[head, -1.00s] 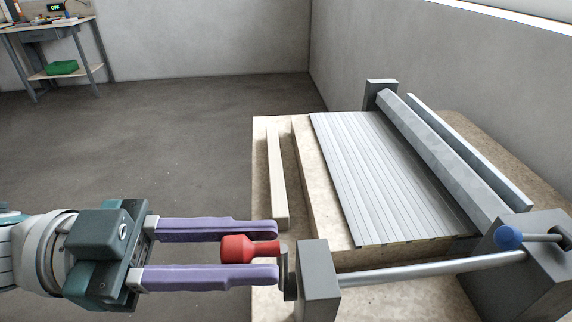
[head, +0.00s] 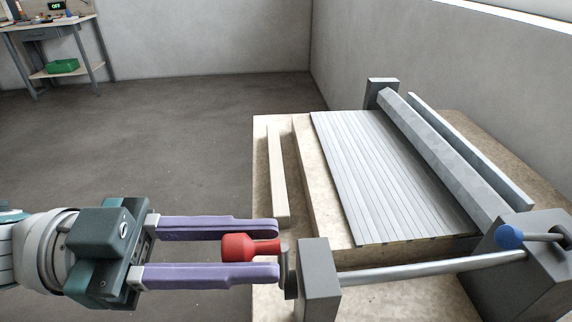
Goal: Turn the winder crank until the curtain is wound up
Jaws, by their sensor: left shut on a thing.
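The slatted grey curtain (head: 385,180) lies flat on a raised board, with its far-right edge against the grey roller tube (head: 440,150). The winder crank's red grip (head: 238,247) sticks out to the left from a small dark crank arm (head: 287,272) beside a grey bearing block (head: 318,280). My left gripper (head: 277,250) reaches in from the left, with its purple fingers on either side of the red grip, shut on it. A metal shaft (head: 410,272) runs from the block to the right-hand housing. My right gripper is not in view.
A blue knob (head: 508,236) on a short bar sits at the dark housing (head: 530,275) on the right. A wooden strip (head: 277,180) lies left of the curtain. A workbench (head: 50,25) stands far back left. The floor between is clear.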

